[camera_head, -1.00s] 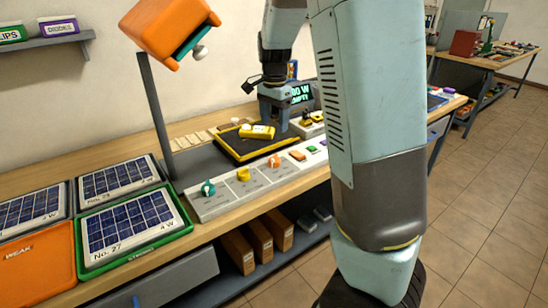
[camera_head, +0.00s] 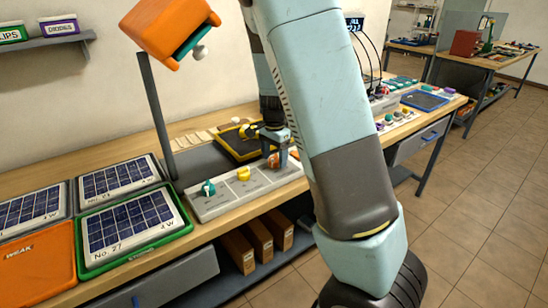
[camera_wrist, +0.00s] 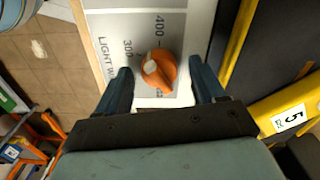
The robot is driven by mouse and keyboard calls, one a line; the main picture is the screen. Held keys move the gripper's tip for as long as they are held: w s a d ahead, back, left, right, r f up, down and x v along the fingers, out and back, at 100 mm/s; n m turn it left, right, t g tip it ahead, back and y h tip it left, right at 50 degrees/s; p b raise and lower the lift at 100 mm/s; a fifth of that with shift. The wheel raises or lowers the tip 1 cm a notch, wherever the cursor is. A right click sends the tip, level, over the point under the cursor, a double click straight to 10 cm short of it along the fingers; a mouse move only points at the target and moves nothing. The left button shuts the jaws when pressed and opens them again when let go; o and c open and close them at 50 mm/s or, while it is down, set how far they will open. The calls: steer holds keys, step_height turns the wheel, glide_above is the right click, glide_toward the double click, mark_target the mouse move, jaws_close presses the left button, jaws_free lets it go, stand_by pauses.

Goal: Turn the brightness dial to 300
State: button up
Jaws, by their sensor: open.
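The orange dial (camera_wrist: 162,75) sits on a pale panel (camera_wrist: 185,30) printed with "LIGHT W…", "300" and "400". A pale mark shows on its left side in the wrist view; I cannot tell exactly which number it points at. My gripper (camera_wrist: 160,72) is open, with one finger on each side of the dial and a visible gap to each. In the head view my gripper (camera_head: 277,147) reaches down at the orange dial (camera_head: 272,161), which its fingers partly hide. The dial panel (camera_head: 215,205) also carries a teal dial (camera_head: 208,188) and a yellow dial (camera_head: 243,174).
A yellow-edged black tray (camera_head: 228,146) lies behind the panel, close to my gripper. An orange lamp head (camera_head: 165,30) on a dark post (camera_head: 155,110) stands to the left. Solar panels (camera_head: 120,180) lie at the left. My arm hides part of the bench.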

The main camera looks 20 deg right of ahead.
steer(key=shift+f, duration=0.2)
steer(key=c, duration=1)
steer(key=shift+c, duration=0.2)
